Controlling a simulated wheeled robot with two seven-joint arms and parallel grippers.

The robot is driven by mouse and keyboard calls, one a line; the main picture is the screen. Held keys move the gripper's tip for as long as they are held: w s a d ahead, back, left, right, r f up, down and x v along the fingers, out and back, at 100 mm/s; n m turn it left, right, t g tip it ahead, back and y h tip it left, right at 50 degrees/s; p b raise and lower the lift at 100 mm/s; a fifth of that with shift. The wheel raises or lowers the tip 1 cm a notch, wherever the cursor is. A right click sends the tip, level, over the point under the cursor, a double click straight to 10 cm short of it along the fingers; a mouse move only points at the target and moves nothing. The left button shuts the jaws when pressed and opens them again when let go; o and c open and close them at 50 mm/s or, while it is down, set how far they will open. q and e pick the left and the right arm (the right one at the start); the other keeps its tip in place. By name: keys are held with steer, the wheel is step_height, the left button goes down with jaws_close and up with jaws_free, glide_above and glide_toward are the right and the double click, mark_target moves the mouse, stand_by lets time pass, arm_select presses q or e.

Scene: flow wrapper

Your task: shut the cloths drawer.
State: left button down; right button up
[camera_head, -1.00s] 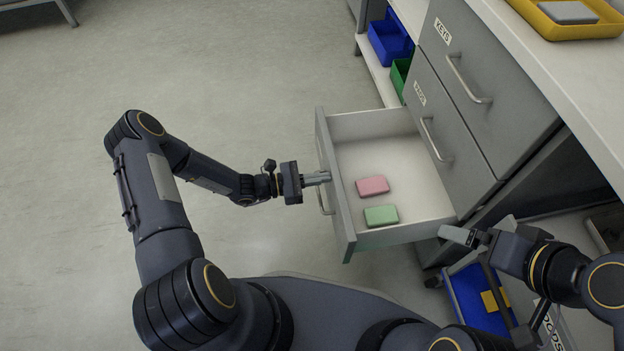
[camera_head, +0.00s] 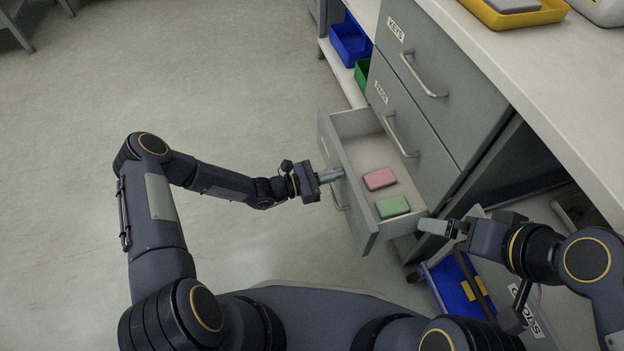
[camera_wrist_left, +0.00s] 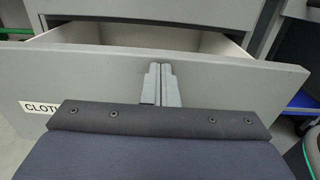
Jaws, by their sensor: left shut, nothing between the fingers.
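The cloths drawer (camera_head: 352,190) is the lowest in the cabinet column and stands partly open. Its front, with a label partly reading "CLOTH", fills much of the left wrist view (camera_wrist_left: 230,88).
The keys drawer (camera_head: 440,60) and the drawer below it (camera_head: 410,125) are shut. A blue bin (camera_head: 350,42) and a green bin (camera_head: 362,75) sit on the shelf behind. A yellow tray (camera_head: 515,14) is on the counter. Open floor lies left.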

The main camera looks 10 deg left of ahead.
arm_select(q)
steer(key=b+x, duration=0.2)
steer(key=x, duration=1.4)
steer(key=shift+d, duration=0.2)
arm_select(e)
step_height(320, 180, down, 2)
steer(key=shift+a+f, duration=0.1)
steer(key=shift+a, duration=0.05)
arm_select(q)
steer(key=shift+w+r, duration=0.15)
steer(key=shift+r, duration=0.05)
arm_select(e)
steer(key=shift+s, duration=0.1)
arm_select(q)
steer(key=p+v, duration=0.3)
steer(key=v, duration=1.1)
steer(key=shift+a+f+p, duration=0.15)
steer(key=shift+f+p, duration=0.05)
steer(key=shift+p, duration=0.1)
arm_select(e)
steer(key=r, duration=0.1)
steer(key=s+r, duration=0.1)
steer(key=a+r, duration=0.1)
steer(key=shift+s+r, duration=0.2)
steer(key=shift+r, duration=0.15)
